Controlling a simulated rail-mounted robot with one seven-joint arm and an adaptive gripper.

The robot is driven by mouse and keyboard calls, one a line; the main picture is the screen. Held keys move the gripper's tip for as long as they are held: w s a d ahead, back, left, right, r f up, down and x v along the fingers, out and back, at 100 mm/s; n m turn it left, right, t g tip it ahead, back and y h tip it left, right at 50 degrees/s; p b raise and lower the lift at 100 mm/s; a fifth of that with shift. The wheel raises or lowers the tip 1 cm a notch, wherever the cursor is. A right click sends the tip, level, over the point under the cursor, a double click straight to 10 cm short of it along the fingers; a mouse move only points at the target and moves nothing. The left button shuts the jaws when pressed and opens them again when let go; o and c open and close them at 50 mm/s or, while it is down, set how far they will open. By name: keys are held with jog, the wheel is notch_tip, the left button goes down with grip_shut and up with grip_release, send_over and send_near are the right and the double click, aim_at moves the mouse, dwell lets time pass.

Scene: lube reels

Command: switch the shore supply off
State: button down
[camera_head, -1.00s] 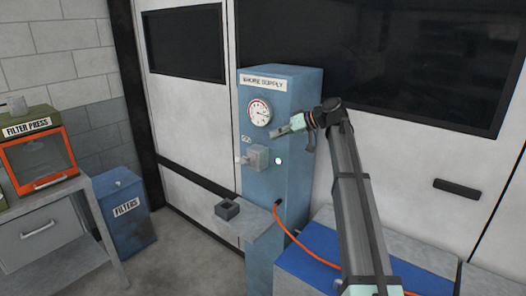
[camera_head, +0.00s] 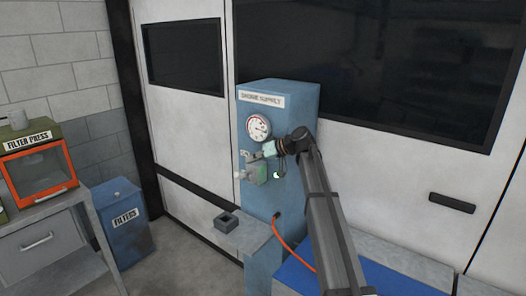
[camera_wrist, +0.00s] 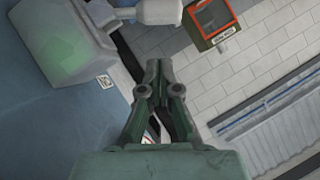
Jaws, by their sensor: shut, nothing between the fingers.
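The blue shore supply cabinet (camera_head: 300,125) stands against the wall with a round gauge (camera_head: 258,127) and a lit green lamp (camera_head: 277,174). A grey switch box (camera_head: 255,173) with a pale lever (camera_head: 239,176) on its left side sits below the gauge. My gripper (camera_head: 262,154) is shut and empty at the top of the switch box; contact cannot be told. In the wrist view my gripper (camera_wrist: 163,68) points toward the pale lever (camera_wrist: 155,10), with a gap in the picture. The switch box (camera_wrist: 62,45) is at upper left there.
An orange cable (camera_head: 284,240) leaves the cabinet low down. A small grey open box (camera_head: 227,222) sits on a ledge in front. A blue filters bin (camera_head: 126,222) and a bench with the orange-fronted filter press (camera_head: 38,170) stand at left.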

aim_at(242, 176)
jog(key=f, duration=0.1)
jog(key=a+f+p, duration=0.1)
jog(key=s+f, duration=0.1)
jog(key=shift+s+a+f, duration=0.1)
jog(key=shift+a+f, duration=0.15)
jog(key=shift+a, duration=0.15)
jog(key=shift+d, duration=0.1)
